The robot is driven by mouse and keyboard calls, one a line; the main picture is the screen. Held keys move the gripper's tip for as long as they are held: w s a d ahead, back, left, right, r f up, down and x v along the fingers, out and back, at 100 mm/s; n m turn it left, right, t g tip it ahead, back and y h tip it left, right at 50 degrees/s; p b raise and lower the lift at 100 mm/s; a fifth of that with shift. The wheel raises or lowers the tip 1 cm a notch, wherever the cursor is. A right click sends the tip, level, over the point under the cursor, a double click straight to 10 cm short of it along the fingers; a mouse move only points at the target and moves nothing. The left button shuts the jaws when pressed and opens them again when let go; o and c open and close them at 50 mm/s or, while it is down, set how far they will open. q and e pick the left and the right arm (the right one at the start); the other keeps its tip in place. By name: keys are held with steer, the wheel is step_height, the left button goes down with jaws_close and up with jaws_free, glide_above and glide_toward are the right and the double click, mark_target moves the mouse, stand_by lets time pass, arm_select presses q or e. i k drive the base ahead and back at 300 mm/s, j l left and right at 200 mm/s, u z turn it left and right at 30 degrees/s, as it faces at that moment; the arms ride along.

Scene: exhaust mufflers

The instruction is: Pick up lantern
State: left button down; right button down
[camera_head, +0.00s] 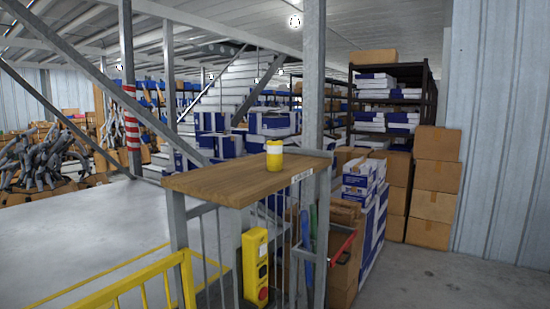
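A small yellow lantern (274,156) with a whitish band around its upper middle stands upright on a wooden counter top (222,184). It is near the back edge of the top, right of its middle. Nothing touches it except the wood under it. Neither of my grippers nor my arms shows in the head view, so I cannot see whether they are open or shut.
A grey metal post (314,100) rises by the counter's right end. A yellow control box (255,266) hangs below the counter. A yellow railing (140,283) is at front left. Stacked cardboard boxes (433,187) stand right. Grey floor (430,280) at front right is clear.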

mark_target(274, 149)
steer(key=i+l+u, duration=0.15)
steer(key=l, duration=0.3)
steer(key=i+l+u, duration=0.1)
steer(key=i+l, duration=0.15)
steer(key=l, duration=0.25)
steer(key=i+l+u, duration=0.15)
steer(key=l, duration=0.4)
steer(key=i+l+u, duration=0.15)
steer(key=l, duration=0.35)
steer(key=i+l+u, duration=0.15)
steer(key=l, duration=0.4)
steer(key=l+u, duration=0.1)
steer(key=l, duration=0.45)
